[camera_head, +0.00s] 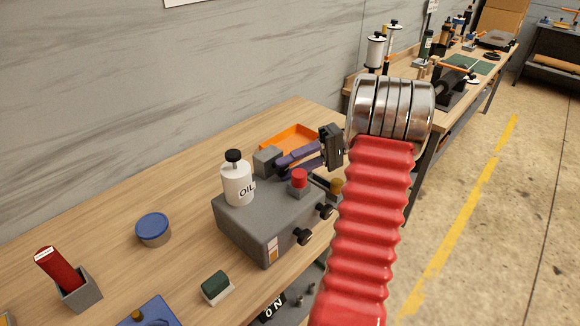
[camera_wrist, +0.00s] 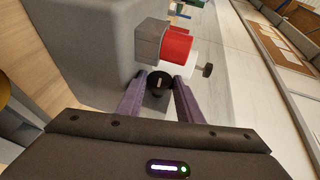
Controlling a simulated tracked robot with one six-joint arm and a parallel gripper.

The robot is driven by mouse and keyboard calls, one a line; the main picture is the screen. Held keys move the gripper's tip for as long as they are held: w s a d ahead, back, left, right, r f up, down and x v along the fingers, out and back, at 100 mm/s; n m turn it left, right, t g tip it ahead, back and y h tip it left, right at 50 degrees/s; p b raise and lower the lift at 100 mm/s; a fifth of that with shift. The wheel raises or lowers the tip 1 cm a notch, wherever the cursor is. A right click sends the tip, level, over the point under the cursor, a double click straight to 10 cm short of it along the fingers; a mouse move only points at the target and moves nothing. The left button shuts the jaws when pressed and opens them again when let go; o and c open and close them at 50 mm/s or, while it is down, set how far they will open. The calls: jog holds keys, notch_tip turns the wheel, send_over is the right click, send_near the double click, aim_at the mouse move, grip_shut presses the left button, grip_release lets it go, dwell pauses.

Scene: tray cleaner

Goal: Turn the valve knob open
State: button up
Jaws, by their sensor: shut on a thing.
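A grey machine (camera_head: 262,225) stands on the wooden bench, with a grey block (camera_head: 268,158) on its top. My gripper (camera_head: 281,163) reaches in from the right, with its purple fingers at the block. In the wrist view, a round black knob (camera_wrist: 160,80) with a pale mark sits between the fingertips, and my gripper is shut on it. The knob is hidden in the head view. A red button (camera_head: 299,177) stands close by the fingers; it also shows in the wrist view (camera_wrist: 178,45).
A white oil bottle (camera_head: 237,186) stands on the machine, left of my fingers. Two black knobs (camera_head: 302,236) (camera_head: 325,211) stick out of its front. An orange tray (camera_head: 292,138) lies behind. The bench around the blue-lidded tin (camera_head: 153,230) is mostly clear.

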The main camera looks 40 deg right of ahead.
jog(key=o, duration=1)
jog(key=shift+f, duration=0.25)
jog(key=shift+o, duration=0.2)
